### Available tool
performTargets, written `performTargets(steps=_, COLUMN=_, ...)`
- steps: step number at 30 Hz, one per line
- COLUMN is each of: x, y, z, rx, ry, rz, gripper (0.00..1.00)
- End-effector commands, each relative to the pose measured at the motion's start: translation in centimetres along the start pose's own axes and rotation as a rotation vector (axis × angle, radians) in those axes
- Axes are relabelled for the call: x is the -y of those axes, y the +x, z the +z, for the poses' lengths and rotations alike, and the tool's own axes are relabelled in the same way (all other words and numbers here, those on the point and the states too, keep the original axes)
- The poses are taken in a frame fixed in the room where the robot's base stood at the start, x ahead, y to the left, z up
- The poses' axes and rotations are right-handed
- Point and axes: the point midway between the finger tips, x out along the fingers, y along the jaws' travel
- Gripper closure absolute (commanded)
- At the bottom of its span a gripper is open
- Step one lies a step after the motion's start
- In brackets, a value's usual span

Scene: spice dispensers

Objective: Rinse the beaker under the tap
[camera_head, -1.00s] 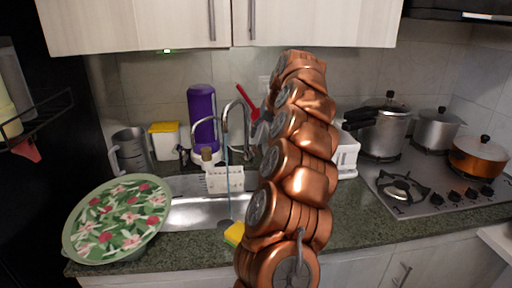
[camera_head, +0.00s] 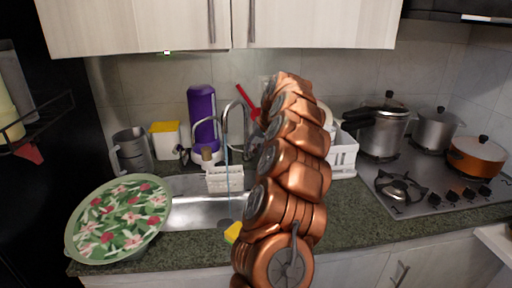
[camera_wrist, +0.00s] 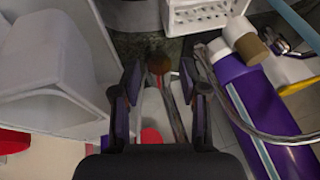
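In the head view, the tap (camera_head: 226,118) arches over the steel sink (camera_head: 205,212), and a thin bluish stream of water (camera_head: 228,180) falls from it. A grey jug-like vessel with a handle (camera_head: 133,152) stands on the counter left of the sink; I cannot tell whether it is the beaker. My arm hides the counter right of the sink and my gripper's fingers. In the wrist view, my gripper (camera_wrist: 161,88) has its two dark fingers apart, with utensils showing between them. No beaker is clearly visible in its grasp. The curved tap pipe (camera_wrist: 240,122) lies to the right.
A purple bottle (camera_head: 203,122) and a yellow-lidded container (camera_head: 165,140) stand behind the sink. A white sponge basket (camera_head: 225,180) sits at the sink. A white rack (camera_head: 343,153) is right of my arm. A green floral tray (camera_head: 118,220) leans at the left. Pots stand on the stove.

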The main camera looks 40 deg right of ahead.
Motion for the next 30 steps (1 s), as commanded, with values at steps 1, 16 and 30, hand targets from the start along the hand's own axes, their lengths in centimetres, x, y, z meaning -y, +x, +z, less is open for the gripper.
performTargets(steps=1, x=0.00, y=-0.01, z=0.00, rx=0.000, ry=0.000, rz=0.000, gripper=0.65)
performTargets(steps=16, x=0.01, y=-0.04, z=-0.01, rx=0.000, ry=0.000, rz=0.000, gripper=1.00)
performTargets(steps=30, x=-0.15, y=0.43, z=0.33, rx=-0.027, ry=-0.006, rz=-0.004, gripper=1.00)
